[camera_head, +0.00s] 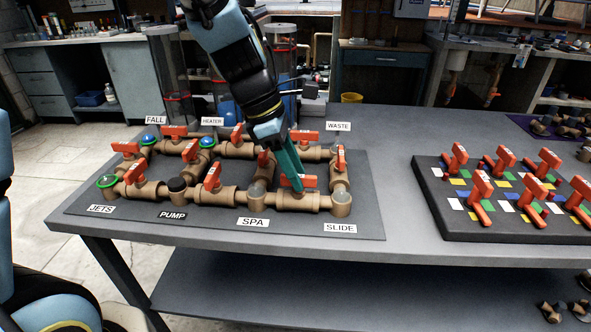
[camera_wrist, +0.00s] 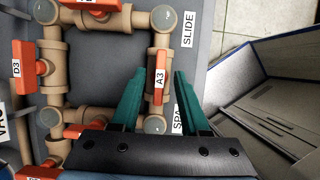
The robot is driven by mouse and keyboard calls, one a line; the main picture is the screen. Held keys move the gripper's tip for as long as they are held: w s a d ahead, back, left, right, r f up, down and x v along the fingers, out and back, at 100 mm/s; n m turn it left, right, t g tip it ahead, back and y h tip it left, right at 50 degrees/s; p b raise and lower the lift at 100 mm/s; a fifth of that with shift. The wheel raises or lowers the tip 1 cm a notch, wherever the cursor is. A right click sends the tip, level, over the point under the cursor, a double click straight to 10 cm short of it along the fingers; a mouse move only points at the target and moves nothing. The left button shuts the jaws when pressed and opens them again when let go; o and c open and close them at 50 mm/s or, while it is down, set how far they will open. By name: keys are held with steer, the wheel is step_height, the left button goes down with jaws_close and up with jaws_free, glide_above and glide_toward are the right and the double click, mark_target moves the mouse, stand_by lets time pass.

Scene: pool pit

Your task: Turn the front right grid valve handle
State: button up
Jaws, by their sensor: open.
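The front right valve handle, orange and labelled A3 (camera_wrist: 159,82), lies along its tan pipe between the SPA and SLIDE corners of the pipe grid. In the head view this handle (camera_head: 308,181) is partly hidden behind my gripper. My gripper (camera_wrist: 157,78) has two teal fingers, spread open, one on each side of the handle in the wrist view. In the head view my gripper (camera_head: 296,183) reaches down to the front right pipe. I cannot tell whether the fingers touch the handle.
Other orange handles stand close by, including D3 (camera_wrist: 17,70) and one on the right side pipe (camera_head: 341,159). A black board with several orange handles (camera_head: 430,200) is at the right. Clear columns (camera_head: 168,70) stand behind the grid. Bare table (camera_head: 395,170) lies between the boards.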

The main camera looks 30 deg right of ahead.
steer(key=shift+c, duration=0.2)
jaws_close()
stand_by(0.5)
